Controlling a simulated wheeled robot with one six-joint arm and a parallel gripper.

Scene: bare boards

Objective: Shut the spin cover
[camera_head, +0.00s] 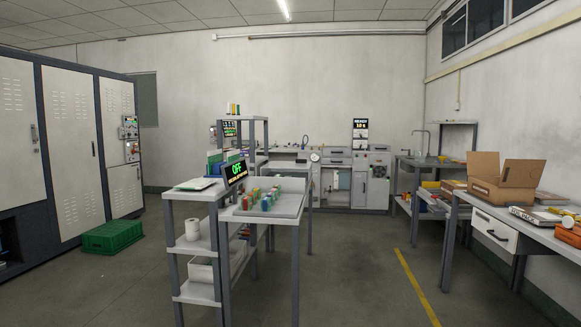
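I cannot make out for certain which thing is the spin cover. A black display (235,172) with green letters reading OFF stands at the edge of the near grey bench (262,222). Grey machines (370,182) stand against the back wall, with a dark display (360,128) above them. They are too small and far off to show whether any cover on them is open or shut. My gripper is not in view.
A shelf unit (196,245) and the near bench, holding several small coloured items, stand ahead. A green crate (112,236) lies on the floor at left by tall cabinets (72,150). A table at right holds an open cardboard box (505,190). The floor right of centre is clear.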

